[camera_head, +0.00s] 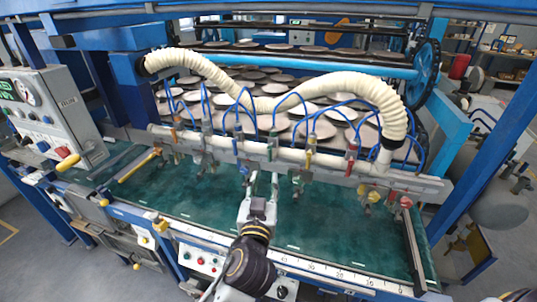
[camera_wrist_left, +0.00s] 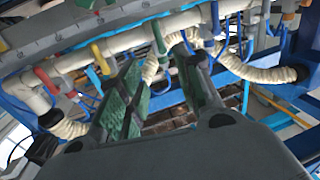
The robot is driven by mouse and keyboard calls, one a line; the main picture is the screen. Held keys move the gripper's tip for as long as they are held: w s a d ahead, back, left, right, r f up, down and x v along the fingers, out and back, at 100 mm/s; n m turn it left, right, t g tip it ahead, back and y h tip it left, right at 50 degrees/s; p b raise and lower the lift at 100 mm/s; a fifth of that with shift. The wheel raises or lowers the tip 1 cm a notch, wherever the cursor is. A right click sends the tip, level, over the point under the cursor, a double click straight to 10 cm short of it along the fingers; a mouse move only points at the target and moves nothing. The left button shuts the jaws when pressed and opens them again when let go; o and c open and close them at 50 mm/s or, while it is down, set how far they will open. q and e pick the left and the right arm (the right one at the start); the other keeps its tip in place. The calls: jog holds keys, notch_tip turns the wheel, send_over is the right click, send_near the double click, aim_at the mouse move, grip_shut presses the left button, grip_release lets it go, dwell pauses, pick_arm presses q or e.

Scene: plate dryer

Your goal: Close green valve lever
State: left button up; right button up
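The green valve lever (camera_head: 272,143) hangs on the front of the white pipe, near the middle of the head view. It also shows in the left wrist view (camera_wrist_left: 158,38), at the top, in line with the gap between my fingers. My left gripper (camera_head: 263,177) points up toward the pipe, just below the green lever. In the left wrist view its fingers (camera_wrist_left: 165,70) are spread apart with nothing clearly held between them. I cannot tell whether a finger touches the lever. My right gripper is not in view.
A yellow lever (camera_head: 311,140) and a red lever (camera_head: 350,160) sit right of the green one on the white pipe (camera_head: 310,158). Thin blue hoses and a ribbed cream hose (camera_head: 372,92) arch above. A green bed (camera_head: 330,228) lies below; a control box (camera_head: 48,112) stands left.

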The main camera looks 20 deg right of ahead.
aim_at(270, 152)
pick_arm(q)
jog(key=shift+w, duration=0.1)
jog(key=shift+p+x, duration=1.75)
jog(key=shift+x, duration=5.05)
jog(key=shift+c, duration=0.2)
grip_shut()
